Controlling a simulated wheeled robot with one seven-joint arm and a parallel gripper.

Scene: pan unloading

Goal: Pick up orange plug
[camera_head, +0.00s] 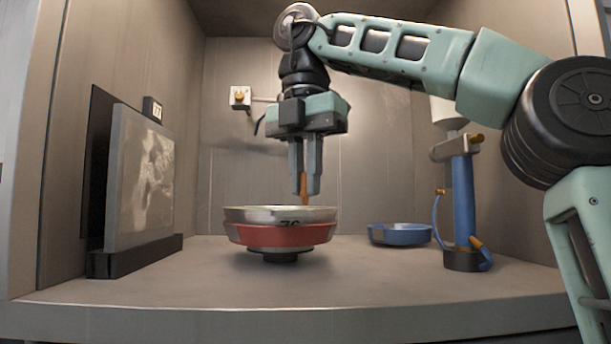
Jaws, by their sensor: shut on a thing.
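The orange plug (304,186) is a thin orange piece held between the fingers of my gripper (306,188). My gripper points straight down and is shut on the plug. The plug's lower end reaches down just below the fingertips, over the pan. The pan (281,235) has a red outer side and a silver rim with dark marks on it. It stands on a small dark base (279,256) in the middle of the counter. The inside of the pan is hidden by its rim, and I cannot tell whether the plug's tip touches anything there.
A grey panel (142,180) stands in a black holder at the left. A blue shallow dish (400,235) lies right of the pan. A blue upright device (464,205) with a hose stands further right. A white box with a yellow knob (240,97) is on the back wall.

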